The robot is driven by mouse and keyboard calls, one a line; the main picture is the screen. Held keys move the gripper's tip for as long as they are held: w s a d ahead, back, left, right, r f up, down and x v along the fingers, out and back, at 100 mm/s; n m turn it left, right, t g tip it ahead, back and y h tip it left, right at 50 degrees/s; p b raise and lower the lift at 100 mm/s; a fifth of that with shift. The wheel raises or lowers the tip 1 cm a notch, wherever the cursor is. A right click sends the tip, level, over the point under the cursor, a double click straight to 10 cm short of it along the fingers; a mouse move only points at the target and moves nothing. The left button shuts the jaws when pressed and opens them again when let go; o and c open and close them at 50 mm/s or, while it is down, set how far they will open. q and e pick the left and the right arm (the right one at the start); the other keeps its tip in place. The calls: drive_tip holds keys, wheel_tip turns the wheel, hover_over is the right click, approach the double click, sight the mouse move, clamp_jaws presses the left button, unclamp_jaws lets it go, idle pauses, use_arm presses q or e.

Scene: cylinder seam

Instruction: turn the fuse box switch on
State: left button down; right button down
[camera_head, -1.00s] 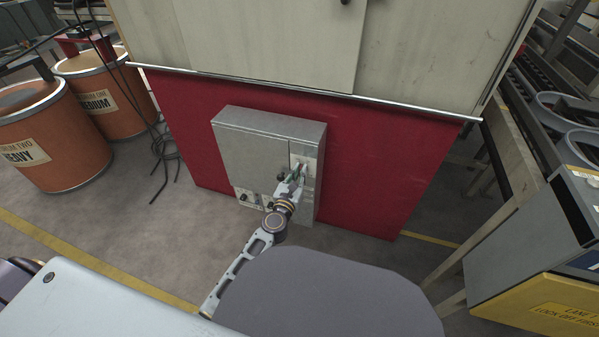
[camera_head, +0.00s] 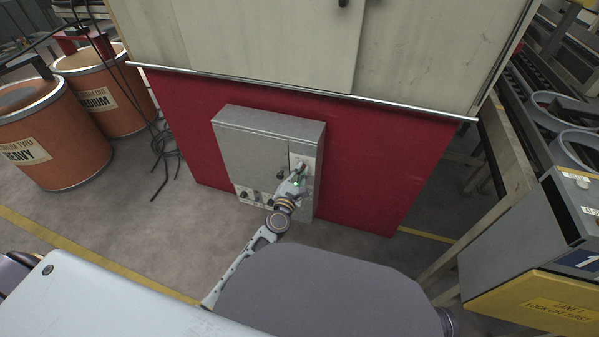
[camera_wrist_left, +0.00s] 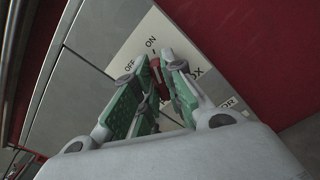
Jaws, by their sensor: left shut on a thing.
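The grey fuse box (camera_head: 250,150) is mounted low on a red wall panel. A pale plate (camera_wrist_left: 140,48) on it carries OFF and ON labels, seen in the left wrist view. The red switch handle (camera_wrist_left: 156,68) shows between my left fingers, below those labels; I cannot tell which label it points at. My left gripper (camera_head: 300,170) is at the plate on the box's right side. Its green-padded fingers (camera_wrist_left: 160,72) are shut on the switch handle and hide part of it. My right gripper is not in view.
Orange drums (camera_head: 50,140) and loose black cables (camera_head: 165,150) stand and lie at left. A yellow and grey cabinet (camera_head: 540,250) stands at right near a conveyor (camera_head: 560,110). The floor before the red panel (camera_head: 370,170) looks clear, apart from my arm.

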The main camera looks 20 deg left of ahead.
use_arm(q)
drive_tip(key=c, duration=1.5)
unclamp_jaws()
drive_tip(key=shift+c, duration=0.2)
drive_tip(key=shift+o, duration=0.2)
drive_tip(key=s, duration=1.2)
drive_tip(key=shift+a, duration=0.2)
drive_tip(key=shift+f, duration=0.1)
